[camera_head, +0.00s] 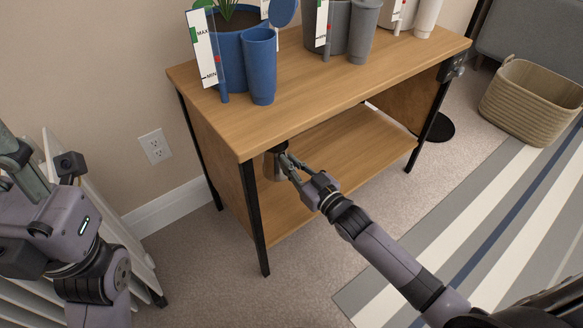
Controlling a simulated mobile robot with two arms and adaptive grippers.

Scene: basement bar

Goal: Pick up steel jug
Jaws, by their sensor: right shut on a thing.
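The steel jug (272,165) is a small dark metallic vessel in the gap between the table's top and its lower shelf, close to the near left leg. My right gripper (284,160) reaches in under the table top and is shut on the jug. The table edge and the gripper hide part of the jug, and I cannot tell whether it touches the shelf. My left arm is at the left edge of the view, and its gripper's fingertips cannot be made out clearly.
The wooden table (310,100) has black metal legs and a lower shelf (345,150). Blue planter (230,55), blue cup (261,65) and grey pots stand on top. A woven basket (533,100) stands at right. A white radiator (110,220) is at left. A striped rug (480,230) lies right.

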